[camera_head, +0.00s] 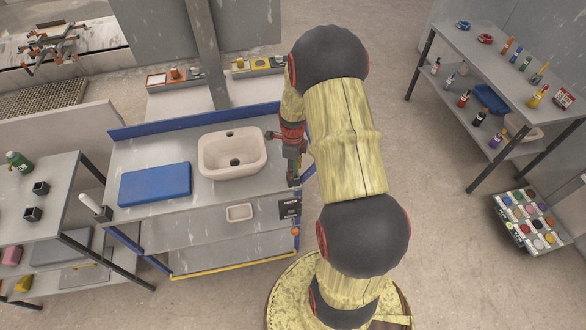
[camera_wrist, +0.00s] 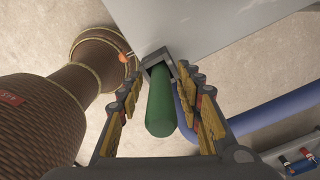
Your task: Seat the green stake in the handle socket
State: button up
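The green stake (camera_wrist: 160,105) stands between the fingers of my gripper (camera_wrist: 167,85) in the wrist view. Its far end meets the opening of the dark square handle socket (camera_wrist: 150,63) at the table's corner. How deep it sits inside cannot be told. The fingers are spread on both sides of the stake, with gaps visible. In the head view my gripper (camera_head: 293,165) points down at the right edge of the sink table, and the stake and socket are largely obscured there.
The sink table (camera_head: 145,218) bears a white basin (camera_head: 215,145) and a blue board (camera_head: 155,184). A left table (camera_head: 60,196) holds a green bottle (camera_head: 18,161) and dark square cups. A shelf (camera_head: 470,55) with bottles stands at the right.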

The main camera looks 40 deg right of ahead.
jog(key=shift+r, duration=0.1)
notch_tip(320, 180, up, 12)
jog(key=s+a+r+n+t, duration=0.3)
jog(key=a+r+n, duration=1.15)
jog(key=r, duration=0.25)
jog(key=s+a+r+n+t, duration=0.2)
jog(key=s+a+r+n, duration=0.5)
jog(key=s+a+n, duration=0.4)
jog(key=a+n, duration=0.1)
jog(key=n, duration=0.3)
jog(key=shift+s+a+t, duration=0.2)
jog(key=shift+t, duration=0.1)
jog(key=shift+f, duration=0.1)
